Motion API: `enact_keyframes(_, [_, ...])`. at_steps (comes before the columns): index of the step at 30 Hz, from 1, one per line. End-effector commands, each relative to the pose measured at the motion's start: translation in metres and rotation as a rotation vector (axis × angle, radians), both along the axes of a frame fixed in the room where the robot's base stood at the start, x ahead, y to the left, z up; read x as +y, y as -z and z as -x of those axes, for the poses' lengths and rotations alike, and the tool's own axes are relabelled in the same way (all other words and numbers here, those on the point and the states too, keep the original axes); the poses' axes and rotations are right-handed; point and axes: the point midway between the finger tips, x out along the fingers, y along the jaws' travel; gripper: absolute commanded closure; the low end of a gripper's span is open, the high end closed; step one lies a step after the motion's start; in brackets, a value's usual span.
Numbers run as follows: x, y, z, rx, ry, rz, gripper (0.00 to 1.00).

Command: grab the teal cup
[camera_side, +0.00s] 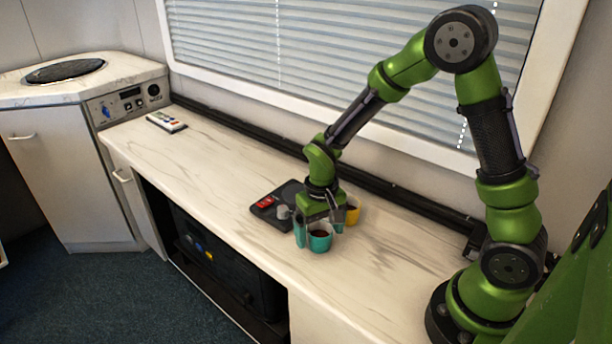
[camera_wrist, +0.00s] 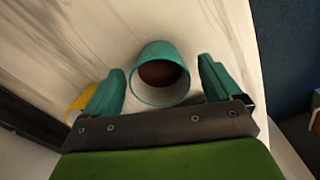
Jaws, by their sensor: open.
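The teal cup (camera_side: 320,240) stands upright on the counter, with something dark reddish inside. In the wrist view the teal cup (camera_wrist: 160,72) lies between the two teal fingers. My gripper (camera_side: 318,228) is open and points down over the cup in the side view. In the wrist view my gripper (camera_wrist: 160,88) has a finger on each side of the cup, with a gap on both sides. I cannot tell how far down the fingers reach along the cup.
A yellow cup (camera_side: 352,212) stands just behind the teal one; it also shows beside the left finger (camera_wrist: 80,104). A dark tray (camera_side: 268,214) with a red item (camera_side: 265,201) lies to the left. A remote (camera_side: 166,122) lies far left. The counter (camera_side: 400,262) is clear to the right.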

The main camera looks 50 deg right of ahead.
Motion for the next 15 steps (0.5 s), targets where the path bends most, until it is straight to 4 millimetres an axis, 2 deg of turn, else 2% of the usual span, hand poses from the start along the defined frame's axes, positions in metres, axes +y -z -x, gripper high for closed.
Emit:
enact_keyframes(4, [0.0, 0.016, 0.001, 0.002, -0.001, 0.0, 0.09])
enact_keyframes(11, [0.0, 0.018, 0.001, 0.0, -0.001, 0.0, 0.09])
enact_keyframes(12, [0.0, 0.018, 0.001, 0.0, -0.001, 0.0, 0.1])
enact_keyframes(15, [0.0, 0.017, 0.001, 0.0, -0.001, 0.0, 0.26])
